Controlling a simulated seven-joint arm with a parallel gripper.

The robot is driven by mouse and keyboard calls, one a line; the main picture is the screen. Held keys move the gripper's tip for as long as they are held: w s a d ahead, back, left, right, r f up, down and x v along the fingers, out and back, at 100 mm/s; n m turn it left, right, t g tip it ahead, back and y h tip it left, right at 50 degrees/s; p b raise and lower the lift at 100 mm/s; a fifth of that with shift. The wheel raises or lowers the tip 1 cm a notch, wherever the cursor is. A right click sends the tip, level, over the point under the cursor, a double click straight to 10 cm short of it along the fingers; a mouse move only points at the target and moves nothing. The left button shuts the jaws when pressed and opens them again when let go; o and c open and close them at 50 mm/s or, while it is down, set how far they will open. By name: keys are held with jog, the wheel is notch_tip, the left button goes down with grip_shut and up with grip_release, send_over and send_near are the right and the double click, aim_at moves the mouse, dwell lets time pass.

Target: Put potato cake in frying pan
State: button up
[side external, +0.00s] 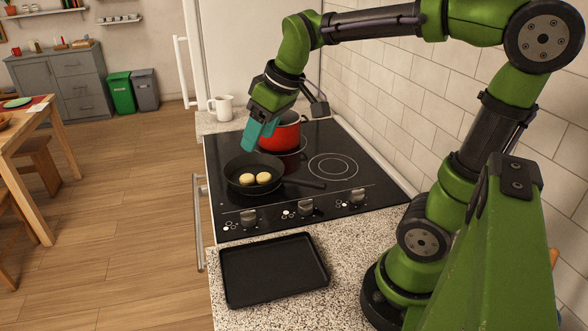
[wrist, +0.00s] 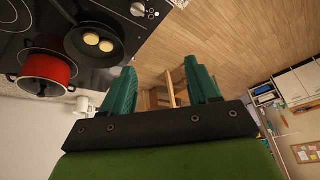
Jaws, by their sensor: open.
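Two round yellow potato cakes (side external: 255,179) lie side by side inside the black frying pan (side external: 238,164), which sits on the front left of the stovetop. In the wrist view the potato cakes (wrist: 99,42) and the frying pan (wrist: 122,58) are at the upper left. My gripper (side external: 250,144) is above the far side of the pan, apart from it. In the wrist view my gripper's teal fingers (wrist: 164,84) are spread wide, with nothing between them.
A red pot (side external: 284,133) stands on the stovetop behind the pan, close to my gripper. A white pitcher (side external: 221,107) stands on the far counter. An empty black tray (side external: 272,270) lies on the near counter. The pan's handle points right.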

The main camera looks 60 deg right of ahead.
jog(key=s+a+f+m+t+y, duration=0.1)
jog(key=s+a+m, duration=0.3)
jog(key=s, duration=0.5)
jog(key=shift+s+a+f+t, duration=0.25)
jog(key=shift+a+f+t, duration=0.35)
jog(key=shift+f+t, duration=0.15)
jog(key=shift+o, duration=0.4)
